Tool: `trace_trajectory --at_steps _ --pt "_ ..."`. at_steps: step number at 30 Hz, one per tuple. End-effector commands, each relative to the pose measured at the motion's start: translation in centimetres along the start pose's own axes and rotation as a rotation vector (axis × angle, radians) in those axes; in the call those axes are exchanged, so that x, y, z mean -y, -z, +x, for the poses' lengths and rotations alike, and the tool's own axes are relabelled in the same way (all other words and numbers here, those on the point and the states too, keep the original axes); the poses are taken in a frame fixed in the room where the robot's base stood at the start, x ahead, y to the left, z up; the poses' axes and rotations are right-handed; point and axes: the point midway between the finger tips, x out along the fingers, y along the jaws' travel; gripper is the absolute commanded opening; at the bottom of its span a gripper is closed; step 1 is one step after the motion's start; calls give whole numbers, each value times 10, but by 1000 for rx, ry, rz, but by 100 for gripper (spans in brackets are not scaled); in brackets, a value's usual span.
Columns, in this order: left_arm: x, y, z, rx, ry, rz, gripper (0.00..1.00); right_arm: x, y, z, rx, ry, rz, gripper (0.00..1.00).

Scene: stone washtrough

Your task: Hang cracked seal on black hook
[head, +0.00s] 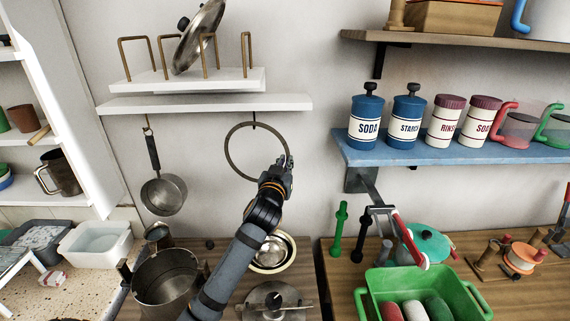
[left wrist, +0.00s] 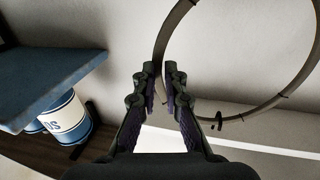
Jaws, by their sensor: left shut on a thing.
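The cracked seal is a thin dark ring (head: 227,153), upright in front of the wall below the white shelf in the head view. My left gripper (head: 287,165) is shut on its lower right edge. In the left wrist view the ring (left wrist: 270,107) passes between the fingertips (left wrist: 161,80). The black hook (head: 254,118) hangs under the shelf at the top of the ring, and shows in the wrist view (left wrist: 216,122) close to the ring's edge. I cannot tell whether the ring is over the hook or only in front of it. My right gripper is out of view.
A ladle-like pan (head: 163,193) hangs left of the ring. The white shelf (head: 205,103) is just above. A blue shelf (head: 440,153) with jars lies to the right. Below are a metal pot (head: 165,280), a lid (head: 275,302) and a green basket (head: 425,283).

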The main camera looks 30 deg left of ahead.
Motion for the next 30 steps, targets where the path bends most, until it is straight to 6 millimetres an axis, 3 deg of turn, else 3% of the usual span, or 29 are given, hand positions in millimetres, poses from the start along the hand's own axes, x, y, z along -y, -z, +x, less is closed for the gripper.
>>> trace_trajectory --at_steps 11,12,17,24,30 --pt "0 0 0 0 0 0 0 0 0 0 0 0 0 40" --pt "0 0 0 0 0 0 13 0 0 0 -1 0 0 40" --pt "0 0 0 0 0 0 34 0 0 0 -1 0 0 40" --pt "0 0 0 0 0 0 36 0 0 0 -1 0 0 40" --pt "0 0 0 1 0 0 64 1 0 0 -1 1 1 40"
